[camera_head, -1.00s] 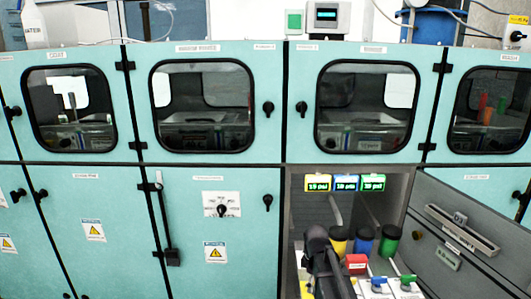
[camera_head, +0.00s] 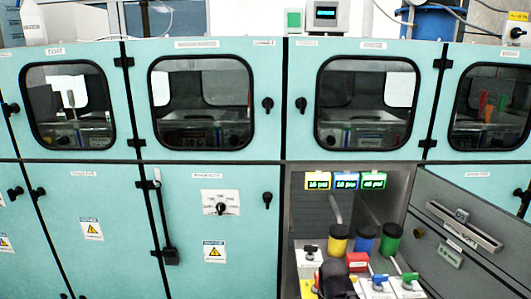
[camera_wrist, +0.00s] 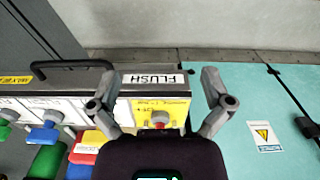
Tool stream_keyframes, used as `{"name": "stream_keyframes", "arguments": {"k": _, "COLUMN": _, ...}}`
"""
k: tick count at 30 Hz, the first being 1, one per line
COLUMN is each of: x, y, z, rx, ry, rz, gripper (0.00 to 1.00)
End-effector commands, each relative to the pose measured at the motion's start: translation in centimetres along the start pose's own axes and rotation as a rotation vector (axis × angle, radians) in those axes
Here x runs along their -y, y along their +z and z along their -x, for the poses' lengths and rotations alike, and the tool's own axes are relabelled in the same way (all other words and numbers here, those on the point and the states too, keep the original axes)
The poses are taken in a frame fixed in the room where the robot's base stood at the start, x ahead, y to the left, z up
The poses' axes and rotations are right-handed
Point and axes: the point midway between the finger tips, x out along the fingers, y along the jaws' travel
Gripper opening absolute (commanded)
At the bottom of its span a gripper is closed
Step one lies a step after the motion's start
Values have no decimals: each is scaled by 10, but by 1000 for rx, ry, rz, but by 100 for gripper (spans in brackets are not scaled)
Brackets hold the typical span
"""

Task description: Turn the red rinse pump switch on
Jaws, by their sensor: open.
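The red switch (camera_wrist: 160,118) sits on a yellow panel (camera_wrist: 177,108) in the wrist view, just behind a front edge labelled FLUSH. My gripper (camera_wrist: 160,78) is open and empty. Its two fingers straddle the yellow panel, one on each side, and I see no finger touching the switch. The dark gripper body covers the near side of the panel. In the head view, my gripper (camera_head: 337,283) is a dark shape low in the open bay. It hides the red switch there, and only part of the yellow panel (camera_head: 307,289) shows.
A blue switch (camera_head: 379,281) and a green switch (camera_head: 409,278) stand on white panels to the right. A red block (camera_head: 357,261) and yellow, blue and green cylinders stand behind. A black switch (camera_head: 310,250) is at left. A black handle (camera_wrist: 72,65) juts from the front edge.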

Motion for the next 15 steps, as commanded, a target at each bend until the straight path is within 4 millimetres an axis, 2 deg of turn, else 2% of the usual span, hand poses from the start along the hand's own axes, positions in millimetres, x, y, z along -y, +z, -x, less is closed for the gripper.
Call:
{"name": "stream_keyframes", "arguments": {"k": 2, "x": 5, "y": 9, "z": -2, "rx": -1, "ry": -2, "rz": -43, "gripper": 100}}
{"name": "stream_keyframes", "arguments": {"k": 15, "x": 6, "y": 6, "z": 49, "rx": -1, "ry": -2, "rz": -44, "gripper": 100}}
